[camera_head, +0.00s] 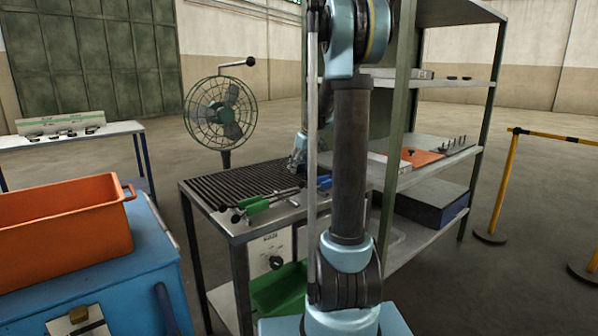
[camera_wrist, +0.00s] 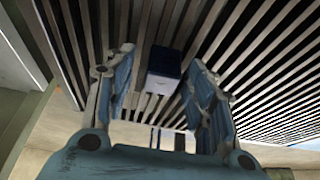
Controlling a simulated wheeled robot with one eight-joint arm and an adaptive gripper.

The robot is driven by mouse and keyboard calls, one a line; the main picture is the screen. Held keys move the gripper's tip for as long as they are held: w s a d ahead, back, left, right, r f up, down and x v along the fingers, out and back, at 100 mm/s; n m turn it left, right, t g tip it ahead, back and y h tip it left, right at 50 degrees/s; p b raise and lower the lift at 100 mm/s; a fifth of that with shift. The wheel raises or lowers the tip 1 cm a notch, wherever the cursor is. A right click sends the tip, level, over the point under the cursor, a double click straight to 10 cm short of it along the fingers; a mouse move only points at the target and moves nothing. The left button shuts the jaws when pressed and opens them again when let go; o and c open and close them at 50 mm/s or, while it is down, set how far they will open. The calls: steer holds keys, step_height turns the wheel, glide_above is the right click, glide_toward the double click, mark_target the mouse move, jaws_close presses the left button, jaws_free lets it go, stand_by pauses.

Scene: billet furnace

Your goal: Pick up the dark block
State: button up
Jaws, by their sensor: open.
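In the wrist view, the dark block (camera_wrist: 166,61) lies on the slatted grate, with a dark blue-black face and a pale grey face toward the camera. My gripper (camera_wrist: 161,56) is open, with one finger on each side of the block and a visible gap to each. I cannot tell how far the fingertips are from the grate. In the head view, my gripper (camera_head: 298,158) is partly hidden behind my arm, over the slatted worktable (camera_head: 240,182). I cannot make out the block for certain there.
Green-handled clamps (camera_head: 256,205) lie along the worktable's front edge. A shelf rack (camera_head: 430,165) stands close on the right, and a fan (camera_head: 226,113) behind. An orange bin (camera_head: 60,222) sits on a blue cabinet (camera_head: 150,255) at the left. Open floor lies beyond.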

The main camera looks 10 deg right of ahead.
steer(key=shift+c, duration=0.2)
jaws_close()
steer(key=shift+r, duration=0.15)
